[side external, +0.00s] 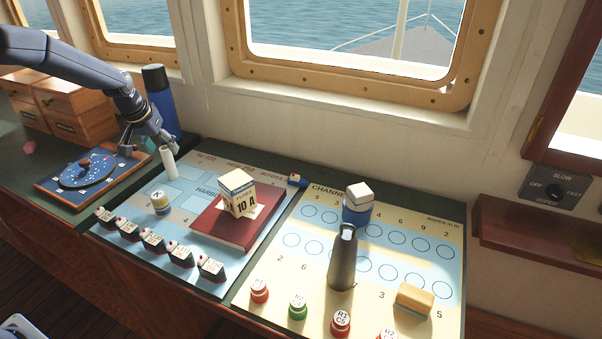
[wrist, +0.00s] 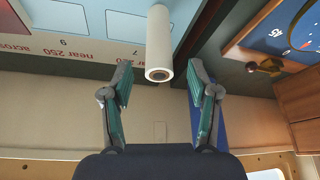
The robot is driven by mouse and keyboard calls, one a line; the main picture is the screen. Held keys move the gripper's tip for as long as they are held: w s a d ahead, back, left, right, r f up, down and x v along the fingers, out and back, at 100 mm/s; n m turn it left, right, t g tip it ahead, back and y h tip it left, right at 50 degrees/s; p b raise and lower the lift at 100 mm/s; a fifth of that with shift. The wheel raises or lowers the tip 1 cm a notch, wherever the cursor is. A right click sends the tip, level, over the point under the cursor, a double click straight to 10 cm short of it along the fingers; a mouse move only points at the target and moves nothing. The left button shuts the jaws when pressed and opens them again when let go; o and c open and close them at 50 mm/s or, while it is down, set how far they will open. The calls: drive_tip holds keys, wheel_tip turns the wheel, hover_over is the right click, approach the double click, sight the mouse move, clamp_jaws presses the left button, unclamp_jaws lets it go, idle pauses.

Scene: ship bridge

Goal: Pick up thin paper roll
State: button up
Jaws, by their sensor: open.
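The thin paper roll (side external: 169,163) is a white upright tube near the back left corner of the left chart. In the wrist view the roll (wrist: 159,42) appears with its hollow end facing me, ahead of and between the two fingers. My gripper (side external: 148,144) is beside the roll, to its left and slightly above in the side view. In the wrist view my gripper (wrist: 160,85) is open, with a finger on each side and nothing held.
A blue cylinder (side external: 162,100) stands just behind my gripper. A blue dial board (side external: 90,172) lies to the left, with wooden drawers (side external: 75,110) behind it. A red book (side external: 236,222) carries a block (side external: 237,192) to the right.

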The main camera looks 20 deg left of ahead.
sight(169, 163)
drive_tip(key=shift+x, duration=1.4)
clamp_jaws()
